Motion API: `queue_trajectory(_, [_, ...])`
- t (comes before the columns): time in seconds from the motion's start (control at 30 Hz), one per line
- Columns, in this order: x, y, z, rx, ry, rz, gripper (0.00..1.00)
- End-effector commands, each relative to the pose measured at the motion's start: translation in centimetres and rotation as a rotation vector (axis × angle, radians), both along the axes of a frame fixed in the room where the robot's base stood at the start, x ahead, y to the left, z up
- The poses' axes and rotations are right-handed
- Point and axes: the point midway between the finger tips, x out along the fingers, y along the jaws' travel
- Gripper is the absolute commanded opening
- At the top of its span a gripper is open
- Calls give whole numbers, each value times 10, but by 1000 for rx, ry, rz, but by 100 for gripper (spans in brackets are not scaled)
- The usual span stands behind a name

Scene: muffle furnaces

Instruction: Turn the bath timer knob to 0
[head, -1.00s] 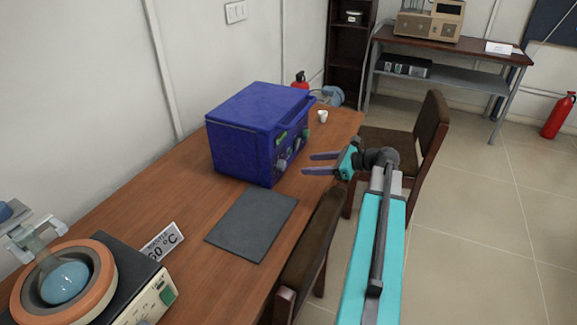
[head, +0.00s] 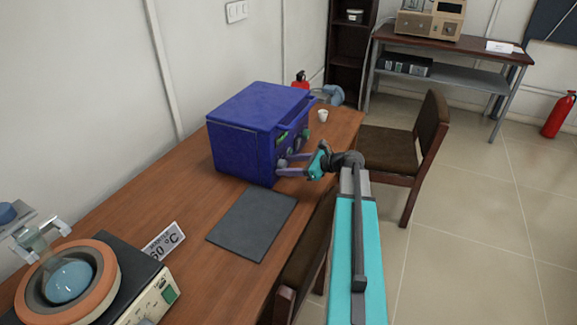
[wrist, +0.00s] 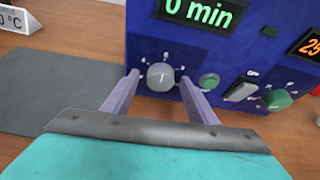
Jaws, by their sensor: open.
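The blue box (head: 245,125) stands on the wooden table with its control panel facing my arm. In the wrist view, a grey round knob (wrist: 160,77) with a dial scale sits on the panel under a green display (wrist: 200,10) that reads "0 min". My gripper (head: 280,166) is open at the panel's near lower part. In the wrist view its two purple fingers stand left and right of the grey knob, with visible gaps. I cannot tell how deep the fingertips reach beside it.
Right of the knob are a small green button (wrist: 209,81), a rocker switch (wrist: 241,90), a green knob (wrist: 277,99) and an orange display (wrist: 308,42). A dark mat (head: 252,222) lies before the box. Chairs (head: 408,150) stand along the table. A white cup (head: 322,115) stands behind.

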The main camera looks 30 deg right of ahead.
Motion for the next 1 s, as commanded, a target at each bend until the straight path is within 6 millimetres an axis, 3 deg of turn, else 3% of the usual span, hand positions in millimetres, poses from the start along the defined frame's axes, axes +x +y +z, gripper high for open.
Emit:
queue_trajectory(0.2, [0,0,0,0,0,0,51])
queue_trajectory(0.43, [0,0,0,0,0,0,12])
queue_trajectory(1.0, [-4,1,-3,-102,-59,1,11])
